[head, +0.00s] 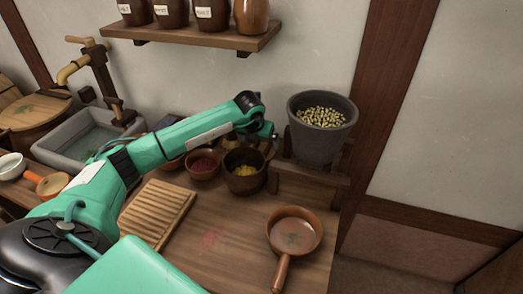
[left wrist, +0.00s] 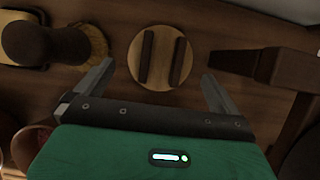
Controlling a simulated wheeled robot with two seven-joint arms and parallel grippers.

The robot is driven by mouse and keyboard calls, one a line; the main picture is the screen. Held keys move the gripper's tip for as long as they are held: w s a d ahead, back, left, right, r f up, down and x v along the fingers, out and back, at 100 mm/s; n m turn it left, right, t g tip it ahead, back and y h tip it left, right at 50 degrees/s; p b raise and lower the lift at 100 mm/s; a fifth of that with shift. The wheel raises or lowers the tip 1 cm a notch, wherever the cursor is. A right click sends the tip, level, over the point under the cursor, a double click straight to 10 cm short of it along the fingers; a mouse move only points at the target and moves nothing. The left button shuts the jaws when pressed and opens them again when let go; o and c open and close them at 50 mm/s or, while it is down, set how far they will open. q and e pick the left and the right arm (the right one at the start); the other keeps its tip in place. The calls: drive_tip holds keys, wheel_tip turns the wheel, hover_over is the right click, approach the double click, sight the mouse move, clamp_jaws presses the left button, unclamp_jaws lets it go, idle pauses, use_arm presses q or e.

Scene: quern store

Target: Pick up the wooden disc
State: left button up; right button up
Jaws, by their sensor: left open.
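The wooden disc (left wrist: 163,60) shows in the left wrist view as a pale round plate with two dark parallel bars across it, lying on the brown wooden surface. In that view my left gripper (left wrist: 158,74) is open, with one finger on either side of the disc and nothing between the fingers touching it. In the head view my left gripper (head: 270,137) reaches over the back of the counter, beside the grey pot; the disc is not discernible there. My right gripper is not in view.
The grey pot (head: 325,148) of pale beans stands on a wooden stand (head: 300,181) right of the gripper. Brown bowls (head: 243,184) sit just in front of it. A pan (head: 295,236) and slatted board (head: 157,212) lie nearer. A shelf (head: 215,41) with jars hangs above.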

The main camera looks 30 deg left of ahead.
sight(262, 150)
use_arm(q)
drive_tip(key=x, duration=0.4)
drive_tip(key=shift+w+f, duration=0.1)
drive_tip(key=shift+f, duration=0.15)
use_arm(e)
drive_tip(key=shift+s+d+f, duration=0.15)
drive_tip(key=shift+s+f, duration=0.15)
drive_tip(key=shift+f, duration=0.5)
use_arm(q)
drive_tip(key=shift+c, duration=0.4)
drive_tip(key=c, duration=0.6)
drive_tip(key=shift+r, duration=0.15)
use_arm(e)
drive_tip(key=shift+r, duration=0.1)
